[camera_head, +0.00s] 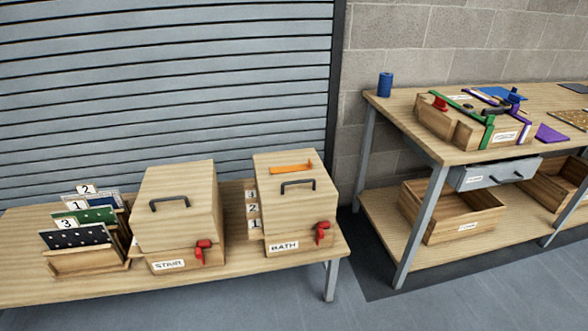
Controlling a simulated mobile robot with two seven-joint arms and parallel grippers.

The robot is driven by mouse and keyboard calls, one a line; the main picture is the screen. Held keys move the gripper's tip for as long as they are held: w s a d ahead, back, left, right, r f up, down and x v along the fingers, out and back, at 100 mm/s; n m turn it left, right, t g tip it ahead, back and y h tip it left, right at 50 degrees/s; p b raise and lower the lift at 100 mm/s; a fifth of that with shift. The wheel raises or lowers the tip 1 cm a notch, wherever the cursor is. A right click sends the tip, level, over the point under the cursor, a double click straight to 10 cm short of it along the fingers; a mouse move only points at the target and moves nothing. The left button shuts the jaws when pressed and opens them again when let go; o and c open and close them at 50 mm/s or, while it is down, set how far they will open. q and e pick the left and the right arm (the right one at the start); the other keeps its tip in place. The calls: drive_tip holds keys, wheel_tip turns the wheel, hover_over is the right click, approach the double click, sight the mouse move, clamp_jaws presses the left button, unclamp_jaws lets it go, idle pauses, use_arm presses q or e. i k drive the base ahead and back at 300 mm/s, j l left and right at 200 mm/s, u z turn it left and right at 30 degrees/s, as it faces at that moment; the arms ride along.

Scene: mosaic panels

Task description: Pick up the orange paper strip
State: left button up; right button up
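The orange paper strip (291,168) lies on top of the right-hand wooden box (296,215), the one labelled BATH (284,246). It lies behind the dark handle (298,184) on that lid, and its right end seems to stand up a little. Neither of my grippers shows in the head view.
A similar box labelled STAIR (174,226) stands to the left on the low table (30,290). Numbered panels (82,236) stand in a rack at far left. Red clamps (322,233) sit on both boxes' fronts. A workbench (400,104) with a crate stands at right.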

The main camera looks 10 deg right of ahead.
sight(307, 167)
drive_tip(key=i+l+u, duration=0.2)
drive_tip(key=i+l, duration=0.35)
drive_tip(key=i+l+u, duration=0.15)
drive_tip(key=i+l, duration=0.45)
drive_tip(key=i+l+u, duration=0.2)
drive_tip(key=i+l, duration=0.3)
drive_tip(key=l, duration=0.25)
